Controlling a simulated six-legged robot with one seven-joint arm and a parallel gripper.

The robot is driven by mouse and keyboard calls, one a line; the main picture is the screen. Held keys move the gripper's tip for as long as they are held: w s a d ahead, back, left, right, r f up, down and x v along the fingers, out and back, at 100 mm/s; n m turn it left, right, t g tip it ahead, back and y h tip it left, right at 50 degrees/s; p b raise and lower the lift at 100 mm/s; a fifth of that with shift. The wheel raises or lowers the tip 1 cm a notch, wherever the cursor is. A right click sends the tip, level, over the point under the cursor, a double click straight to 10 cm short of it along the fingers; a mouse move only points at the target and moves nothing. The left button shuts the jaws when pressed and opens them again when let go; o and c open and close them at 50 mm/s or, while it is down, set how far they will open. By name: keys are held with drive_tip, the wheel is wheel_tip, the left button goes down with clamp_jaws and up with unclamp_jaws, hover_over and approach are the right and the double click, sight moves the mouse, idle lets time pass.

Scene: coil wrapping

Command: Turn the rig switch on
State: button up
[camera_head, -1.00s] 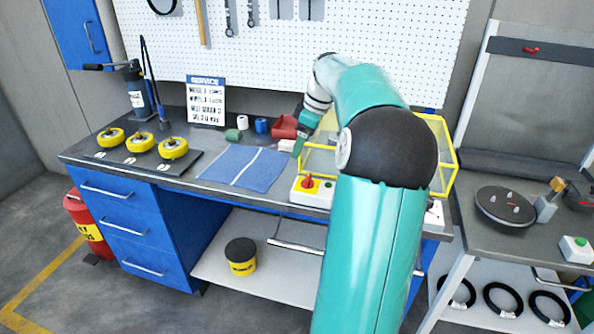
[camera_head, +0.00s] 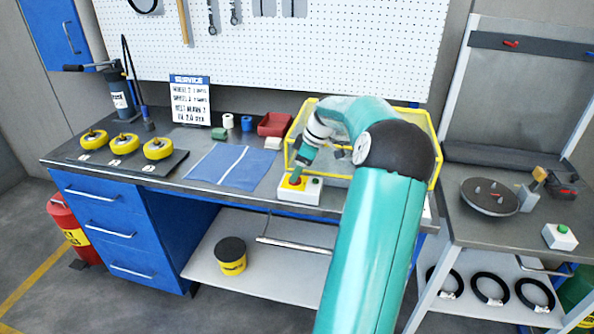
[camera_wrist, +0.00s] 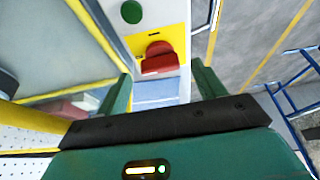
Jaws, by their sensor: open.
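The rig switch is a white box (camera_head: 284,191) on the front edge of the bench, with a red knob on a yellow plate and a green button (camera_head: 316,181). In the wrist view the red knob (camera_wrist: 160,57) is close ahead, between the lines of my fingers, with the green button (camera_wrist: 131,12) above it. My gripper (camera_head: 296,174) points down at the knob and partly hides it in the head view. In the wrist view my gripper (camera_wrist: 161,73) is open, fingers apart on either side below the knob. I cannot tell whether they touch it.
A yellow-framed clear enclosure (camera_head: 436,150) stands right behind the switch, close to my arm. A blue cloth (camera_head: 226,167) lies to the left, with a red bin (camera_head: 273,124) behind. A side table with a round plate (camera_head: 490,197) stands at right.

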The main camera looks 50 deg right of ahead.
drive_tip(key=shift+x, duration=0.85)
drive_tip(key=c, duration=1)
